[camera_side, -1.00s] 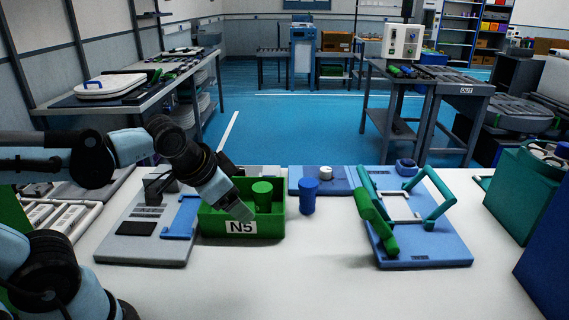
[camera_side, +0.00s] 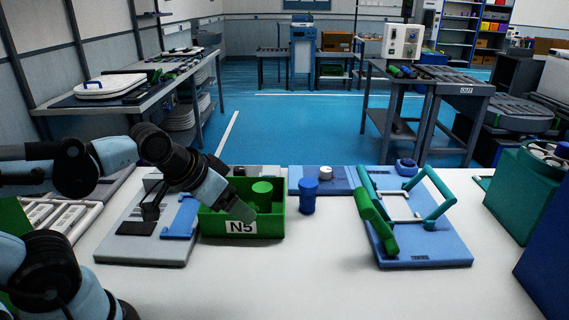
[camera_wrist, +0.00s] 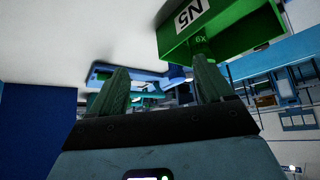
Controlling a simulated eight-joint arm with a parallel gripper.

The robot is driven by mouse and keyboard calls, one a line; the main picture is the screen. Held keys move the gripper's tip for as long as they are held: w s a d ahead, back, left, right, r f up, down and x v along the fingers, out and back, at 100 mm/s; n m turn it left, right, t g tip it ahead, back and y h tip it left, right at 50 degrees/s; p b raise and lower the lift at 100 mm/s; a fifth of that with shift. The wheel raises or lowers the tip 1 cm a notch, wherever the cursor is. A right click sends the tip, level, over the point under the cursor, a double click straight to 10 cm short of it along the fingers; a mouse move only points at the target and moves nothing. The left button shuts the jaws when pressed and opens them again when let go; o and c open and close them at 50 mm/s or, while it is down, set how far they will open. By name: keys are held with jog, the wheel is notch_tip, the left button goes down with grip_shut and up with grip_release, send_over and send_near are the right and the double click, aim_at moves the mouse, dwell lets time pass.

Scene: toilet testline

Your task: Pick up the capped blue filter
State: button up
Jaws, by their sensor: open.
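The capped blue filter (camera_side: 308,196) stands upright on the white table, just right of the green N5 bin (camera_side: 241,227). It is a short blue cylinder with a wider top. The fingers are hard to make out there.
A green cylinder (camera_side: 262,194) stands in the bin. A grey fixture plate (camera_side: 150,247) lies left of it. A blue board (camera_side: 425,246) with green handles lies on the right. Tall teal (camera_side: 520,190) and dark blue (camera_side: 545,260) boxes stand at the right edge. The front-middle table is clear.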

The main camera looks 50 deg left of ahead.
jog(key=shift+o, duration=0.3)
jog(key=shift+w, duration=0.1)
jog(key=m+t+h, duration=0.3)
jog(key=m+h, duration=0.4)
send_near(302, 183)
jog(key=shift+v, duration=1.25)
jog(key=shift+w, duration=0.2)
jog(key=x, duration=1.1)
jog(key=shift+w+d+f, duration=0.2)
jog(key=shift+f, duration=0.1)
jog(key=c, duration=1.2)
jog(key=shift+r, duration=0.1)
